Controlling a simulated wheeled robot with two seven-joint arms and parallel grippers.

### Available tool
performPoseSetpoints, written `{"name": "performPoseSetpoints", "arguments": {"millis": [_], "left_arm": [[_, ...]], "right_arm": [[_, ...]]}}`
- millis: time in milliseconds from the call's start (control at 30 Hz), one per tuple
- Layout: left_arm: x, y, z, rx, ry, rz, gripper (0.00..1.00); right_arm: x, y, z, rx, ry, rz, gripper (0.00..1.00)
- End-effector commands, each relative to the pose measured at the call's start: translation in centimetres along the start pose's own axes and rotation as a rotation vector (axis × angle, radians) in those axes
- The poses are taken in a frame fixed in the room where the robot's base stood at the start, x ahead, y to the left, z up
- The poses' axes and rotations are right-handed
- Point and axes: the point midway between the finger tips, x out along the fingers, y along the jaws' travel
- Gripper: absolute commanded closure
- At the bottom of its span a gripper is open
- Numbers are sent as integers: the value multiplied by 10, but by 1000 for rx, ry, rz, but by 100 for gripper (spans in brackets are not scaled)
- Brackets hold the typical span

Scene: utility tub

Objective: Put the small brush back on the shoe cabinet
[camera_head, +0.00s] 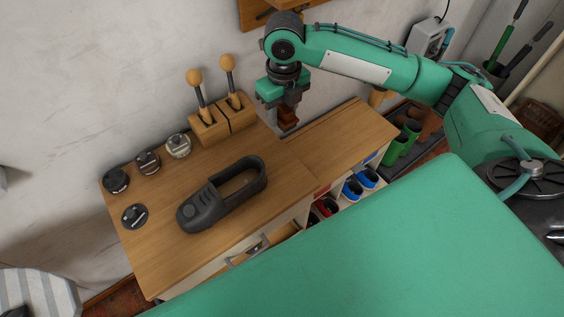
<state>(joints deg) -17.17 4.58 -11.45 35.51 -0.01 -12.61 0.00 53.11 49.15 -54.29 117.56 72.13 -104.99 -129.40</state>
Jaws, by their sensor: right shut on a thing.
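The small brush (288,119) is a small reddish-brown block, held in my right gripper (287,110). The gripper is shut on it and points down, in front of the wall and over the back of the wooden top. The gap between brush and top is hard to judge. The shoe cabinet (335,140) has a light wooden top, with shoes on the shelves below its right part. The brush's underside is hard to make out. My left gripper is not in view.
On the top's left part stand a dark grey shoe-shaped device (195,212), several round tins (148,162) and a wooden holder (211,132) with two round-knobbed tools. The right part looks clear. Green boots (400,147) stand at its right.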

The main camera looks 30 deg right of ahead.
Motion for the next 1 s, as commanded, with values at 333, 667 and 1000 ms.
{"name": "performPoseSetpoints", "arguments": {"millis": [333,667,1000], "left_arm": [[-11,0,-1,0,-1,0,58],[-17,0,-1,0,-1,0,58],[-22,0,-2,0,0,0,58]], "right_arm": [[88,-1,-2,1,7,-1,79],[147,-2,-1,-1,2,-1,79],[184,-2,-2,0,4,0,79]]}}
